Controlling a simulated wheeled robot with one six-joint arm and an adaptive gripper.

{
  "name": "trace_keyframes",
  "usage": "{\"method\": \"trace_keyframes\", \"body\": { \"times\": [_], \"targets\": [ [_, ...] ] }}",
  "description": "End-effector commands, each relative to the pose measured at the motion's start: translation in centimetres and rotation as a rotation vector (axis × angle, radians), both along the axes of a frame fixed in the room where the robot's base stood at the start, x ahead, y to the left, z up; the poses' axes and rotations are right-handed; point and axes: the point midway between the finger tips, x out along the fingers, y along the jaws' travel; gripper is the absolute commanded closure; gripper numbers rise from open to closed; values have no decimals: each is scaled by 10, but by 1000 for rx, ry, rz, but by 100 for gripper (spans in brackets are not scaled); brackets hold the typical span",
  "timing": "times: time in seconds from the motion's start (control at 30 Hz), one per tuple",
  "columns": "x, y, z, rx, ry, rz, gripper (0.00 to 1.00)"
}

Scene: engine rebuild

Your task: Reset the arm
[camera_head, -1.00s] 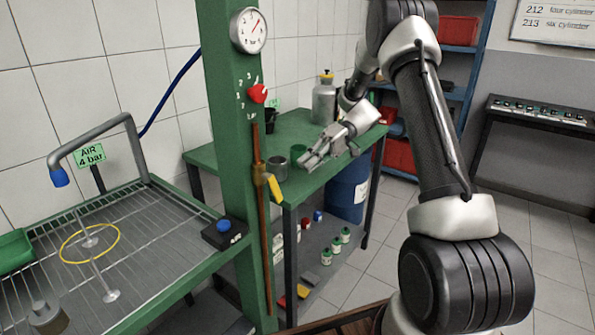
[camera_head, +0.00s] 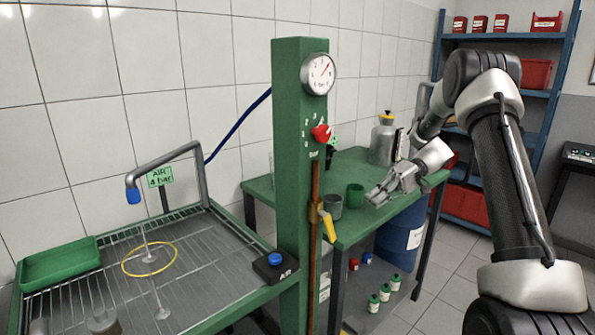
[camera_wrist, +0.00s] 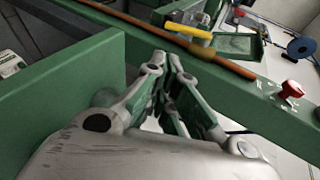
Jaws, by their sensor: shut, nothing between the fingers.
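My gripper (camera_head: 376,198) is shut and empty in the head view.
The green post (camera_head: 291,150) carries a gauge (camera_head: 318,74) and a red knob (camera_head: 321,133). A grey canister (camera_head: 383,140) stands on the bench. A wire-rack table (camera_head: 205,290) with a green tray (camera_head: 60,263) is at left. A blue shelf (camera_head: 560,75) and blue drum (camera_head: 400,235) are at right.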

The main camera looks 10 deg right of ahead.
Motion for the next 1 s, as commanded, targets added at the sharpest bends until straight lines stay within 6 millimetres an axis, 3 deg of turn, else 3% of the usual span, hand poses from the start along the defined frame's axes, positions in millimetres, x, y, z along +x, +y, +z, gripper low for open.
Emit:
{"method": "trace_keyframes", "body": {
  "times": [0.07,0.17,0.27,0.57,0.8,1.0],
  "targets": [
    [-4,-8,-19,-92,85,-52,100],
    [-29,-21,-49,-239,229,-115,100],
    [-62,-35,-48,-419,310,-178,100],
    [-141,-61,3,-787,278,-311,100],
    [-215,-74,58,-1010,71,-424,100],
    [-273,-76,89,-1096,-163,-468,100]
  ]
}}
